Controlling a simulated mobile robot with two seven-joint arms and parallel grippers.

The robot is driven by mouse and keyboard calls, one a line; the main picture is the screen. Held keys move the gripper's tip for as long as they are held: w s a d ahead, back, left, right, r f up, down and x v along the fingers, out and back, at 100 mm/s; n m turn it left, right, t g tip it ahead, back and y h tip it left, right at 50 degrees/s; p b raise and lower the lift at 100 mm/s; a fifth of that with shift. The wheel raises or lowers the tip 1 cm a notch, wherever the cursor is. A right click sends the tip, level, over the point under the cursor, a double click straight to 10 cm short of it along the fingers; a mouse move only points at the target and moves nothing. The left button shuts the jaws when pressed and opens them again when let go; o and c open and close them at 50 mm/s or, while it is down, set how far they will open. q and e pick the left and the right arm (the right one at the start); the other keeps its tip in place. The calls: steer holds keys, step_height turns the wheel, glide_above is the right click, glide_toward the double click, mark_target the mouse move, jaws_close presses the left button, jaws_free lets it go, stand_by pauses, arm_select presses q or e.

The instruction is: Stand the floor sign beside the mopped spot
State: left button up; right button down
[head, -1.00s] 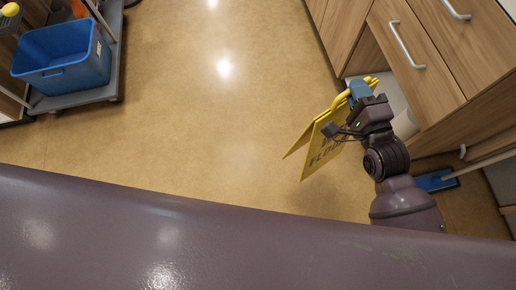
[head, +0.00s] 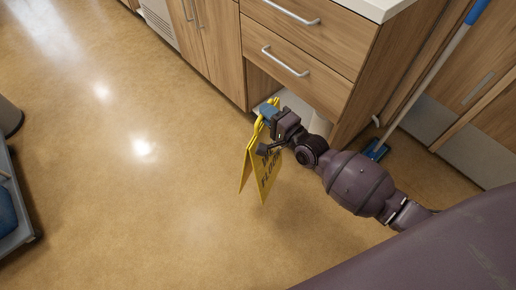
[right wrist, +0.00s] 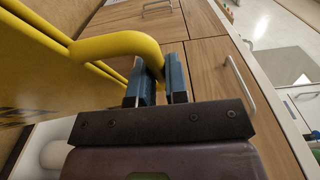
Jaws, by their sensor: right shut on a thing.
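My right gripper (head: 268,114) is shut on the top handle of the yellow floor sign (head: 260,172). The sign hangs with its two panels a little apart and dark lettering on one of them. It looks held above the floor, but I cannot tell how far its lower edges are from it. In the right wrist view the blue finger pads (right wrist: 158,82) close on the sign's yellow tube handle (right wrist: 118,45). My left gripper is out of view. I cannot pick out the mopped spot with certainty; bright patches on the tan floor (head: 130,200) look like lamp reflections.
A wooden drawer cabinet (head: 290,45) stands just behind the sign. A blue mop (head: 375,150) leans to its right. A grey cart (head: 20,236) with a blue bucket (head: 5,214) is at the left edge. The floor left of the sign is clear.

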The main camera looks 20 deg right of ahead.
mark_target(268, 141)
step_height(268, 141, down, 12)
steer(key=b, duration=0.4)
steer(key=shift+s+r, duration=0.15)
steer(key=shift+r, duration=0.05)
steer(key=shift+f+b, duration=0.35)
steer(key=shift+f, duration=0.3)
arm_select(q)
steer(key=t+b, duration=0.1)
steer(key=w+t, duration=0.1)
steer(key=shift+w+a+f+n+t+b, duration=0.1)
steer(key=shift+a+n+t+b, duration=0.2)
steer(key=shift+b, duration=0.1)
arm_select(e)
step_height(268, 141, down, 4)
steer(key=shift+r, duration=0.1)
